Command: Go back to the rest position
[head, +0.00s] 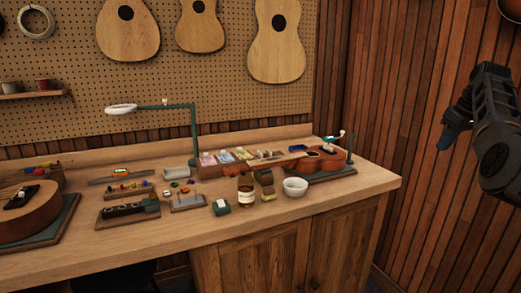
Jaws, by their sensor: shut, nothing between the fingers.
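My gripper (453,129) is at the right edge of the head view, raised in front of the wood-panelled wall. It is at the end of my dark arm, off the right side of the workbench and apart from everything on it. Its fingers look closed together and hold nothing. The rest of my arm runs out of view on the right.
The wooden workbench (296,213) holds a ukulele (320,160) at the right, another (26,215) at the left, a white bowl (295,187), a brown jar (245,191) and a green lamp (193,134). Bench space right of the bowl is fairly clear.

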